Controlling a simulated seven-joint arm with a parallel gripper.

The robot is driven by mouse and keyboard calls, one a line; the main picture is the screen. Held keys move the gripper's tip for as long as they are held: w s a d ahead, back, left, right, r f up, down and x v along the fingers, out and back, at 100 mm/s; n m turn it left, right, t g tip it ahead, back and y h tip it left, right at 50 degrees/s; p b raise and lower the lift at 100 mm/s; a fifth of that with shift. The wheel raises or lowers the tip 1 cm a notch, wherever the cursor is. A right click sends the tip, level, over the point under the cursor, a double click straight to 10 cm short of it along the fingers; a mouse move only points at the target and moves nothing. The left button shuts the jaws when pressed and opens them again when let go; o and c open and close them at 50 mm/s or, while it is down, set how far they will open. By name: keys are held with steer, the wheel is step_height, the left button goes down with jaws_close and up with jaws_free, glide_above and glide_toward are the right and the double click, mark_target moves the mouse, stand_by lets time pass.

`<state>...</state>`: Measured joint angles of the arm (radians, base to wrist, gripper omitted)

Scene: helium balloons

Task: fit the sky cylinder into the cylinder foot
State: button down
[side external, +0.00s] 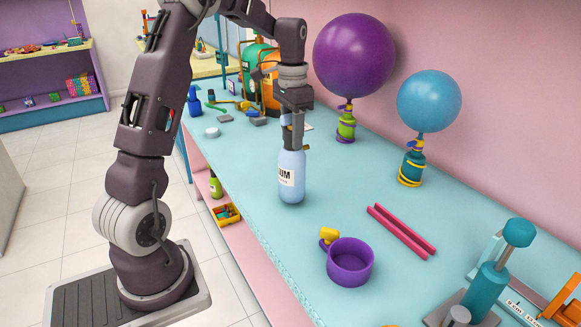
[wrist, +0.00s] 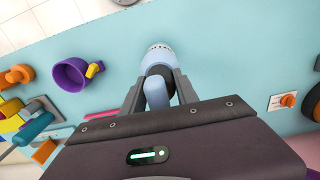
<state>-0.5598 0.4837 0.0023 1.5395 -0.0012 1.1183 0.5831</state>
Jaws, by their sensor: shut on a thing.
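The sky cylinder (side external: 291,178) is a light blue bottle with a white label, upright over the turquoise table. My gripper (side external: 293,133) is above it, pointing down and shut on its top part. In the wrist view the cylinder (wrist: 157,60) shows between my two fingers (wrist: 158,84). I cannot tell whether its bottom touches the table. The cylinder foot (side external: 349,264) is a purple open-topped round cup with a yellow piece at its side. It stands apart from the cylinder, toward the front right, and looks empty. It also shows at left in the wrist view (wrist: 70,75).
Two pink sticks (side external: 401,231) lie right of the cylinder. A purple balloon (side external: 354,55) and a blue balloon (side external: 428,101) stand along the wall. A teal pump (side external: 491,287) is at the front right. The table between cylinder and foot is clear.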

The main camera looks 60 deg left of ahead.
steer(key=shift+r, duration=2.05)
steer(key=shift+d, duration=0.1)
steer(key=d+r, duration=0.4)
steer(key=d, duration=0.9)
steer(key=s+d+r, duration=0.1)
steer(key=d+r, duration=0.3)
steer(key=d, duration=0.9)
steer(key=shift+s+d+r, duration=0.15)
steer(key=shift+d, duration=0.05)
